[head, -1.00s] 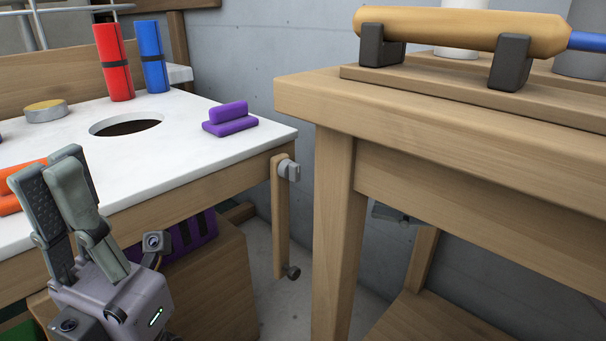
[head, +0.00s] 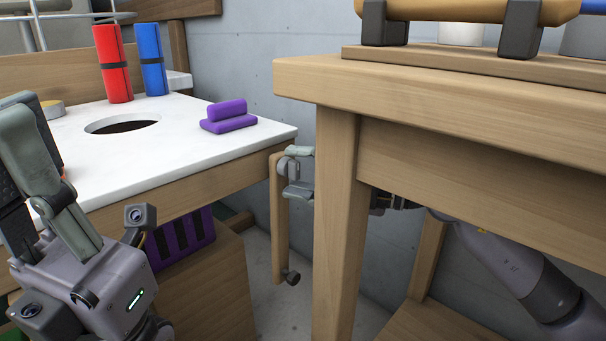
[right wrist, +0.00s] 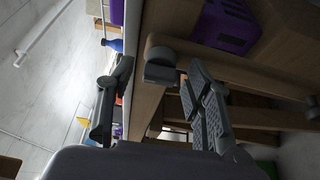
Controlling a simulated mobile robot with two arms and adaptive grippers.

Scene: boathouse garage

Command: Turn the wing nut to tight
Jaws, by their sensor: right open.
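The grey wing nut (head: 284,166) sits on the upper end of a wooden bar (head: 280,225) at the corner of the white-topped table. My right gripper (head: 299,171) is open, with one finger above and one below the wing nut's outer side. In the right wrist view the wing nut (right wrist: 160,62) lies between the two spread fingers (right wrist: 158,85). I cannot tell whether either finger touches it. Part of my right arm is hidden behind the near table's leg. My left gripper (head: 22,150) is at the left edge; its finger gap is unclear.
The near wooden table (head: 440,110) and its leg stand just right of the wing nut. The white tabletop (head: 190,150) carries a purple block (head: 228,117), a red roll (head: 113,64) and a blue roll (head: 151,60). A purple crate (head: 185,236) is below.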

